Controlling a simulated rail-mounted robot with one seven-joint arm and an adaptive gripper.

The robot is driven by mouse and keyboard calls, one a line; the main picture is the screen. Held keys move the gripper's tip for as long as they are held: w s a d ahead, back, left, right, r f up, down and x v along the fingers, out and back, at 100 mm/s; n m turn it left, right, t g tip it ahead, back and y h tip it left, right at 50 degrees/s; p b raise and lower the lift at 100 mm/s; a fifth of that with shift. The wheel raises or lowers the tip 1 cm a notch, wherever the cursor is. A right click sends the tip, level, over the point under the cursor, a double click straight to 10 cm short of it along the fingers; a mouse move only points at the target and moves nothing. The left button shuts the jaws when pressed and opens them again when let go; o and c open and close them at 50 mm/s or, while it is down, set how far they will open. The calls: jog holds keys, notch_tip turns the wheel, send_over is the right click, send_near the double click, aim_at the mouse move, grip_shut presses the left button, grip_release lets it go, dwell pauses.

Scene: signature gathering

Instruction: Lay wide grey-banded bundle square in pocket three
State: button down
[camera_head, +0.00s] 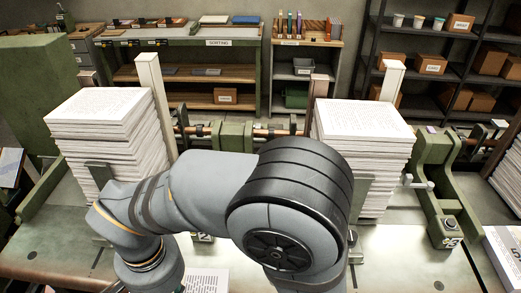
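Two tall stacks of printed sheets stand on the pale worktable (400,265), a left stack (105,150) and a right stack (365,160). Each has upright posts beside it. I cannot make out a grey band on either stack, so I cannot tell which is the grey-banded bundle. A small label (203,237) below the middle seems to read 2. Another label (452,243) at the right is too small to read surely, so pocket three is not clearly identified. My arm crosses the front and hides the middle of the table. My gripper is not in view.
Green metal fixtures (437,195) stand between and beside the stacks. A printed sheet (205,281) shows at the bottom edge, partly cut off. More paper (505,250) lies at the right edge. A sorting bench (185,42) and shelves with boxes (430,65) stand behind.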

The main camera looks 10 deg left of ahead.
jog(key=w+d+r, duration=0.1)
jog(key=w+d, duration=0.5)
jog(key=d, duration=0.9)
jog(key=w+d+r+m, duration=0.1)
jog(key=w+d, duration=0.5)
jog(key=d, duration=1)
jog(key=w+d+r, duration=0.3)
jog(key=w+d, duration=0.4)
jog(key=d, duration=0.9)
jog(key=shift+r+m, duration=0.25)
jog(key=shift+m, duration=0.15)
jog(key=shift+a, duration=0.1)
